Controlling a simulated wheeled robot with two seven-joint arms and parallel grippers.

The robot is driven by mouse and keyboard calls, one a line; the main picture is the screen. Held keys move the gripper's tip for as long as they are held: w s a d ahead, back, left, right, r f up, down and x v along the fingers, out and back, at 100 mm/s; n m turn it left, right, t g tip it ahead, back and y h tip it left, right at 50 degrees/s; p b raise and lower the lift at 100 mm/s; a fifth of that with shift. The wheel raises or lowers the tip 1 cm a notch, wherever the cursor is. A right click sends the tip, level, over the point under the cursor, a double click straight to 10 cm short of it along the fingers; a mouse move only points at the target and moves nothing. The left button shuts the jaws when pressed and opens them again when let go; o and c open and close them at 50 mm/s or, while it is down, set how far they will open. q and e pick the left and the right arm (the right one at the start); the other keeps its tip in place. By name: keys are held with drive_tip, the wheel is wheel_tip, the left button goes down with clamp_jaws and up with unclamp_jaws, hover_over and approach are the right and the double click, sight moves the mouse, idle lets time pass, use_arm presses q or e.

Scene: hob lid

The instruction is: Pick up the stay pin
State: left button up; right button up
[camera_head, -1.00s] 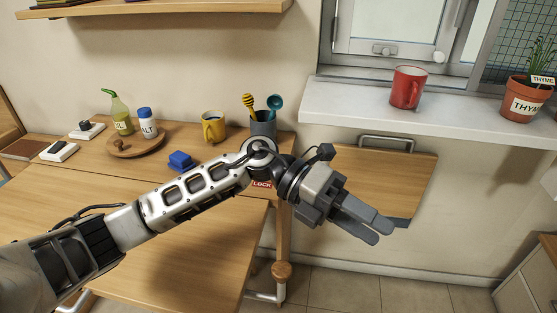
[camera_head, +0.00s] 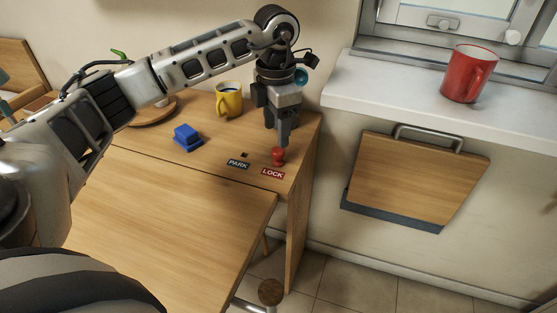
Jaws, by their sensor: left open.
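The stay pin (camera_head: 278,157) is a small red knob standing upright at the red LOCK label (camera_head: 272,174), near the right end of the wooden counter. My left gripper (camera_head: 284,138) points down just above it, its fingers open. The fingertips are close to the pin's top; I cannot tell whether they touch it. The pin's shaft is hidden. A small dark hole (camera_head: 245,154) lies by the black PARK label (camera_head: 237,164), left of the pin. My right gripper is out of view.
A blue block (camera_head: 187,137) and a yellow mug (camera_head: 229,100) stand left of the gripper. Counter around the labels is clear.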

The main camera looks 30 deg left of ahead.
sight(278, 150)
use_arm(q)
drive_tip(key=shift+w+f, duration=0.2)
drive_tip(key=shift+f, duration=1.6)
drive_tip(key=shift+w+f, duration=0.2)
drive_tip(key=shift+f, duration=1.55)
drive_tip(key=c, duration=1)
